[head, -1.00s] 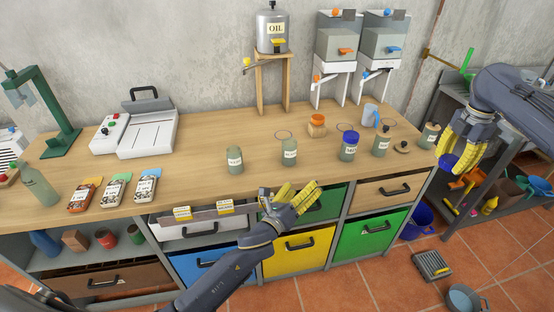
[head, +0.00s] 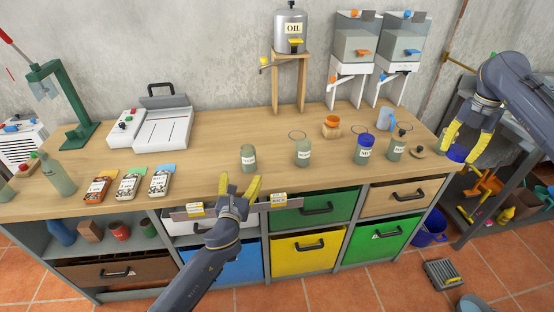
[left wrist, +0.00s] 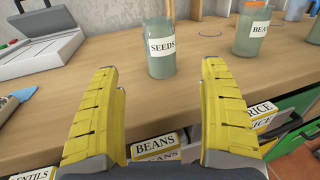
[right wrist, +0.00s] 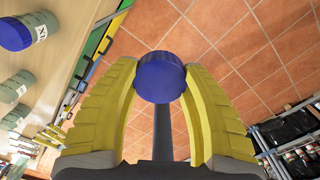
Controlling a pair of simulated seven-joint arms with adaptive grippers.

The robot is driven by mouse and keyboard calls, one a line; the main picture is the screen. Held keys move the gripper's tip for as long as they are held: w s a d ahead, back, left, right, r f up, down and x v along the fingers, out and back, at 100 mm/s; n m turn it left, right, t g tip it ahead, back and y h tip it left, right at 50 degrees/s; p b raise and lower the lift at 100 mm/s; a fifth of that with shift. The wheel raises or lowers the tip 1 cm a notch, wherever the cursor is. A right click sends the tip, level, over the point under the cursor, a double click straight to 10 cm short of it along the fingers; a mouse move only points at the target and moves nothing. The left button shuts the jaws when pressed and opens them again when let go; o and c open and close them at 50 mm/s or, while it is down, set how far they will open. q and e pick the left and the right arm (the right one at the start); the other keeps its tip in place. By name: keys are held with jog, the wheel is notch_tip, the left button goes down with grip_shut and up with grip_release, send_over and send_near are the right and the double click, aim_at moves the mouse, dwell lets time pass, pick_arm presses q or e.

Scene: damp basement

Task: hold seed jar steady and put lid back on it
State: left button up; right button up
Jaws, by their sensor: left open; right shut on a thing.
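The seed jar (head: 248,158), greenish and labelled SEEDS, stands upright near the front edge of the bench. No coloured lid shows on it in the head view. My right gripper (head: 465,146) is shut on a round blue lid (right wrist: 160,78), held out past the bench's right end.
Other jars stand to the right, including an open-looking one (head: 303,152) and a blue-lidded one (head: 364,149). An orange-topped item (head: 332,126) and blue mug (head: 385,118) stand behind. Seed packets (head: 132,184) lie left.

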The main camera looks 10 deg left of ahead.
aim_at(247, 162)
pick_arm(q)
jog(key=shift+w+a, duration=0.1)
jog(key=shift+w, duration=3.3)
jog(key=shift+w, duration=0.1)
jog(key=shift+w+a, duration=0.15)
jog(key=shift+w, duration=2.35)
jog(key=c, duration=1.6)
notch_tip(247, 162, up, 20)
jog(key=shift+r, duration=0.1)
jog(key=shift+c, duration=0.2)
